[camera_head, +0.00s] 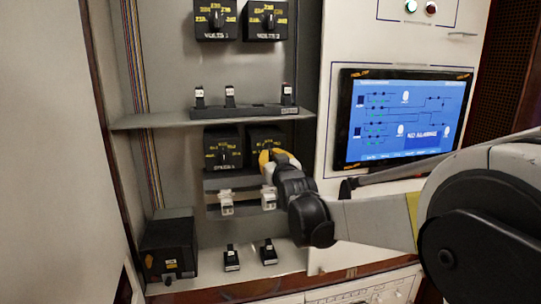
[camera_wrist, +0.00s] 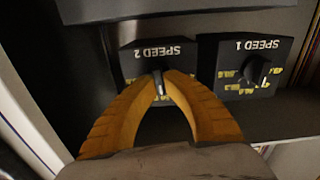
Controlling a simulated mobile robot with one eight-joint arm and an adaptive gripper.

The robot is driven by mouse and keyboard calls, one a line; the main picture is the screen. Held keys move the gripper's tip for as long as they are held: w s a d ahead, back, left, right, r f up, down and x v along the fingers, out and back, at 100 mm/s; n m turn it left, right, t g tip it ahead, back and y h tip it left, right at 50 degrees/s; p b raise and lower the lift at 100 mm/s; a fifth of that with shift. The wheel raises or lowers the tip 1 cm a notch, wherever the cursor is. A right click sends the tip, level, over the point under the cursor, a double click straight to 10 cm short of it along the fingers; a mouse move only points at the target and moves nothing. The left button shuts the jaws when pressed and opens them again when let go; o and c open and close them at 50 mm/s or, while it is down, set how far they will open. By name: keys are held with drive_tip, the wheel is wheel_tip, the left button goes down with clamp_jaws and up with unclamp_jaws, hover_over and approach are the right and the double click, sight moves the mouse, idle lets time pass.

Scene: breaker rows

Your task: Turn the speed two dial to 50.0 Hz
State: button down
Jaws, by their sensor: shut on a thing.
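The speed two dial is a black box with yellow markings (camera_head: 264,136), on the right of the lower pair of dials in the head view. In the wrist view its box reads "SPEED 2" (camera_wrist: 143,55), upside down. My gripper (camera_head: 265,158) has its yellow fingers at the front of this box. In the wrist view my gripper (camera_wrist: 160,76) is shut on the small dark knob (camera_wrist: 158,88), a fingertip on each side. The fingers hide most of the scale, so I cannot read the knob's setting.
The speed one dial (camera_head: 223,148) is close beside it; it also shows in the wrist view (camera_wrist: 247,70). A shelf (camera_head: 160,121) with small switches runs above. More switches (camera_head: 227,203) sit below. A screen (camera_head: 403,117) is on the right-hand panel.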

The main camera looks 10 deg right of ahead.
drive_tip(key=shift+m, duration=0.6)
drive_tip(key=c, duration=1.5)
unclamp_jaws()
drive_tip(key=shift+s, duration=0.1)
drive_tip(key=s, duration=1.1)
drive_tip(key=shift+s, duration=0.4)
